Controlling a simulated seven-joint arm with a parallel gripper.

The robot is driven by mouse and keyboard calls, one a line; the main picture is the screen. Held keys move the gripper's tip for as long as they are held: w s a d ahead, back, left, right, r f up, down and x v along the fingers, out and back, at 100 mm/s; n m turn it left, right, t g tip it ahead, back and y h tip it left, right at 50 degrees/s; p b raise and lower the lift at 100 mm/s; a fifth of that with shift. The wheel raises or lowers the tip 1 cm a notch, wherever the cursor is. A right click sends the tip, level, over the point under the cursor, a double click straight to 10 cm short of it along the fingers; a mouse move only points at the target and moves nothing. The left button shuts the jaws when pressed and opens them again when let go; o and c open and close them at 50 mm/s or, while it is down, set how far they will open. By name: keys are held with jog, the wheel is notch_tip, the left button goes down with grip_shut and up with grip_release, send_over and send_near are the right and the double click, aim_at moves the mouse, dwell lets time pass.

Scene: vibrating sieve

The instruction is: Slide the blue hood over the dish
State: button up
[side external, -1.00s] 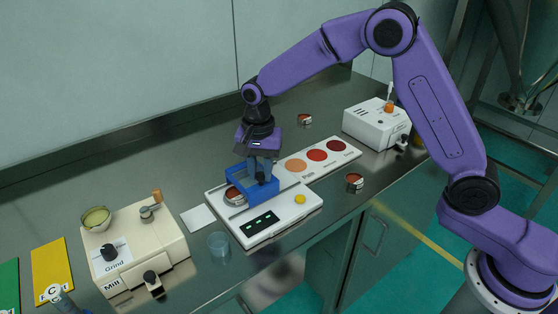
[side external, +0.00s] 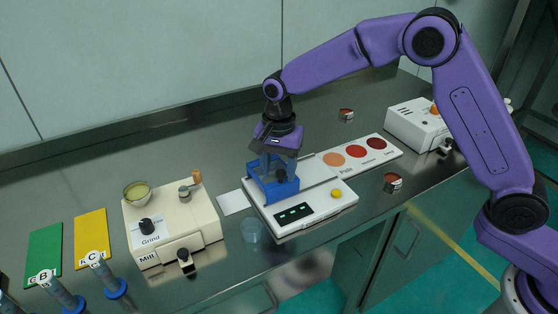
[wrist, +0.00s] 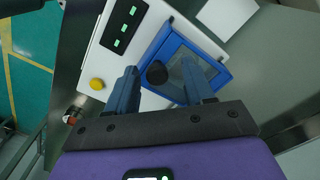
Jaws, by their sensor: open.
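The blue hood (side external: 284,191) sits on the left part of the white sieve machine (side external: 318,212), left of its bare white plate. It also shows in the wrist view as a blue frame (wrist: 214,53) around a greyish window, with a black knob (wrist: 157,73). My gripper (side external: 275,168) is over the hood, fingers pointing down. In the wrist view my gripper (wrist: 159,68) is open, with the knob between its fingertips and gaps beside it. The dish cannot be made out now; the hood covers the place where it showed earlier.
A cream mill (side external: 172,222) stands to the left and a clear cup (side external: 252,231) at the machine's front left. A color strip (side external: 363,153) lies behind right. A white box (side external: 416,124) is at far right.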

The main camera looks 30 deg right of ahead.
notch_tip(320, 180, up, 17)
jog(key=shift+r, duration=0.2)
dwell(0.4)
jog(key=shift+s, duration=0.15)
jog(key=s+d+f+n, duration=0.3)
jog(key=s+d+n, duration=0.3)
jog(key=s, duration=0.5)
jog(key=s+d+f+n, duration=0.4)
jog(key=s+d+n, duration=0.3)
jog(key=s, duration=0.4)
jog(key=s+d+f+n, duration=0.3)
jog(key=s+d+n, duration=0.4)
jog(key=s, duration=0.5)
jog(key=shift+f+n, duration=0.3)
jog(key=shift+n, duration=0.5)
jog(key=shift+d, duration=0.1)
jog(key=shift+c, duration=0.4)
